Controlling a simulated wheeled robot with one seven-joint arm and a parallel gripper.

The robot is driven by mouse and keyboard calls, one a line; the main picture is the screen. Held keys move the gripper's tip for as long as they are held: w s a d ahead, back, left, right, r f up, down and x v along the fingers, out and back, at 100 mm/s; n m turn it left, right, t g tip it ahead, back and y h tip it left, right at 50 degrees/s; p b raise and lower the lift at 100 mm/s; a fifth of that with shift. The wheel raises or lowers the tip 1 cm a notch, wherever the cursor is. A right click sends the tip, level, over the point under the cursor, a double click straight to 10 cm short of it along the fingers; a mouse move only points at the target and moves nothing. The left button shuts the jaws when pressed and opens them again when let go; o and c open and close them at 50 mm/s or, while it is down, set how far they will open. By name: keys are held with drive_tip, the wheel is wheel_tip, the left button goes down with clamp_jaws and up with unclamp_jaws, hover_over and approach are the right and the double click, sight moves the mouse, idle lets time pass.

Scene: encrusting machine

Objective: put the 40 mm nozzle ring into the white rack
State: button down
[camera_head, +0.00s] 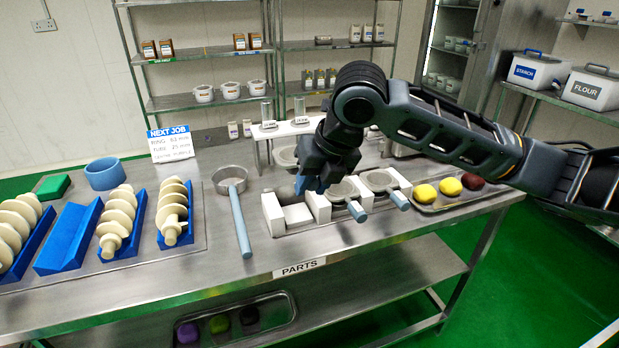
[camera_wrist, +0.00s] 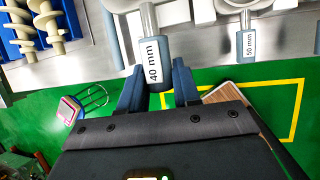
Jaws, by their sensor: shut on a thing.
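My gripper (camera_wrist: 157,72) is shut on the handle of the 40 mm nozzle ring (camera_wrist: 152,48), whose label reads "40 mm". The ring end runs out of the top of the wrist view. In the head view my gripper (camera_head: 312,185) is over the left part of the white rack (camera_head: 272,214) and hides much of the held ring. I cannot tell whether the ring touches the rack. Two other rings with light blue handles (camera_head: 355,207) sit in the rack's right part. A handle labelled "50 mm" (camera_wrist: 246,42) shows to the right in the wrist view.
Blue holders with cream augers (camera_head: 119,222) stand further left. A tray with coloured balls (camera_head: 450,187) is at the right. A small white stand (camera_head: 288,128) is behind.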

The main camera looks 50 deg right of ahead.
wheel_tip(320, 180, down, 4)
drive_tip(key=shift+b, duration=1.1)
drive_tip(key=shift+a, duration=0.15)
drive_tip(key=shift+f+b, duration=1.4)
drive_tip(key=shift+b, duration=0.1)
drive_tip(key=shift+f, duration=0.1)
drive_tip(key=shift+f+b, duration=2.15)
drive_tip(key=shift+b, duration=0.05)
